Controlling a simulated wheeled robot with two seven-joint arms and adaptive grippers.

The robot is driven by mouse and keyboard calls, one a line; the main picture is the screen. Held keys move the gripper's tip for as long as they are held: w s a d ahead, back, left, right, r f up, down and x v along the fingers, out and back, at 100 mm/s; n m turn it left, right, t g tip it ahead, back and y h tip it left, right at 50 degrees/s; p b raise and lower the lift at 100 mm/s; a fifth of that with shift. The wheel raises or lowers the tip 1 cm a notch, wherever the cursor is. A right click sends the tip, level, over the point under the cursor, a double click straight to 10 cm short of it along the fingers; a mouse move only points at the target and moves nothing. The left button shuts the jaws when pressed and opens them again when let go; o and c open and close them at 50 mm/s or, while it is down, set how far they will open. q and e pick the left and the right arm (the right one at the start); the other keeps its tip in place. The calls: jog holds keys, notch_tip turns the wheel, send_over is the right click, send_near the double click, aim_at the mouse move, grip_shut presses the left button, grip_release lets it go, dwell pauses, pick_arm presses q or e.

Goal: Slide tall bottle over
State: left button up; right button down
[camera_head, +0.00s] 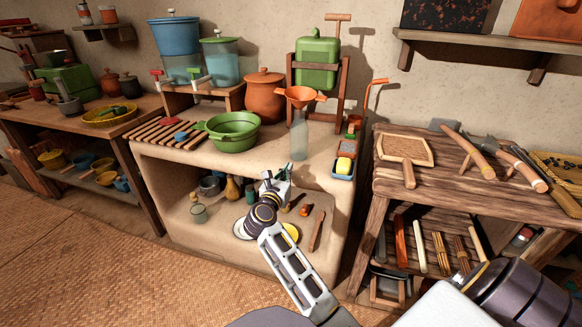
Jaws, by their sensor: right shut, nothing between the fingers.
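The tall bottle (299,142) is clear glass. It stands upright near the front edge of the mud hearth's top (262,158), right of the green bowl. An orange funnel (301,97) sits in its mouth. My right gripper (284,174) is shut and empty. In the picture it is just below and left of the bottle's base, in front of the hearth. A gap shows between it and the bottle, though the depth is hard to judge. My left gripper is not in view.
A green bowl (232,132) and slatted rack (165,133) lie left of the bottle. A blue tray with a yellow sponge (344,165) lies right. An orange pot (265,95) and green canister (317,62) stand behind. Bare hearth top lies around the bottle.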

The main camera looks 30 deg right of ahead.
jog(key=shift+v, duration=1.8)
